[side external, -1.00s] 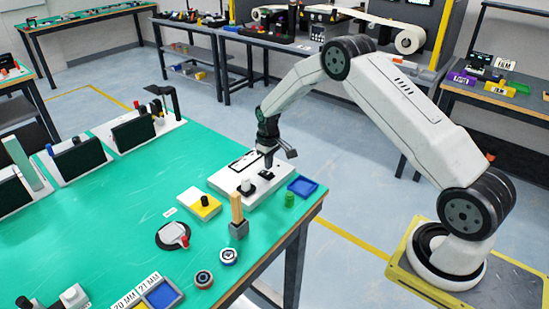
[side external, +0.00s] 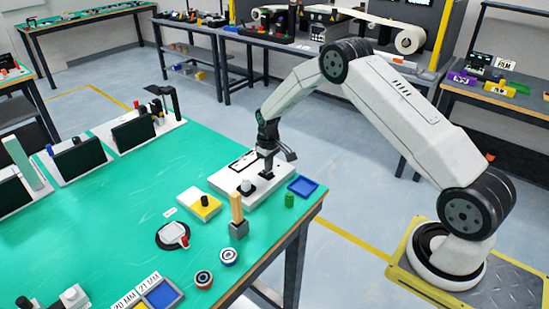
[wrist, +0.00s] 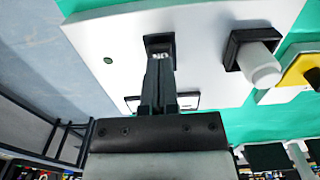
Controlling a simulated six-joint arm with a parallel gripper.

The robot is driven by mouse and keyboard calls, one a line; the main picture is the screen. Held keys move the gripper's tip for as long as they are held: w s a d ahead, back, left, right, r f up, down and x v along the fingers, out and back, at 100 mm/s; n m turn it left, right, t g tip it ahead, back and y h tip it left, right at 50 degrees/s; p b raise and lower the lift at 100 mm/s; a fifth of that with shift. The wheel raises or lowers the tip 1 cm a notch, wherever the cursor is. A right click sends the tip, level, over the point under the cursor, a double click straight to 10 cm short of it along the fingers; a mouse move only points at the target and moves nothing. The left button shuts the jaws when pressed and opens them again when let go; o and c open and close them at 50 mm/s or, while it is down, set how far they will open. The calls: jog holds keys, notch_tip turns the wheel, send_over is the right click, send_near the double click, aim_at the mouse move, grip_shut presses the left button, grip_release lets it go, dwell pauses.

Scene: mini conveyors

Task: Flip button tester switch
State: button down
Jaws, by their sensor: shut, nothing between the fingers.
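The button tester is a white panel (side external: 222,181) lying on the green bench near its far right edge; it fills much of the wrist view (wrist: 205,50). A small black square switch housing (wrist: 153,40) on it is partly hidden behind my fingertips. A white round button on a black base (wrist: 255,65) stands to its right, and it shows in the side view (side external: 246,185). My gripper (side external: 267,173) points down over the panel, fingers together and empty. In the wrist view the fingertips (wrist: 161,58) overlap the housing; I cannot tell whether they touch the switch.
A blue tray (side external: 303,187) and a green cylinder (side external: 289,200) sit right of the panel. A yellow-topped box with a black knob (side external: 205,206) and a wooden block in a grey holder (side external: 237,214) stand in front of it.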

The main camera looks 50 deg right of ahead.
aim_at(269, 175)
jog(key=shift+f, duration=0.7)
dwell(0.6)
jog(key=shift+r, duration=3.55)
jog(key=shift+s+a+r, duration=0.25)
jog(key=shift+a+r, duration=0.15)
jog(key=s+a+r+t, duration=0.1)
jog(key=s+a+r, duration=0.2)
jog(key=s, duration=0.5)
jog(key=s+a+r, duration=0.2)
jog(key=s+a, duration=0.3)
jog(key=s, duration=0.3)
jog(key=s+a+r+t, duration=0.1)
jog(key=s+a+r, duration=0.2)
jog(key=s+a, duration=0.2)
jog(key=s, duration=0.3)
jog(key=shift+r+t, duration=0.3)
jog(key=shift+r, duration=0.05)
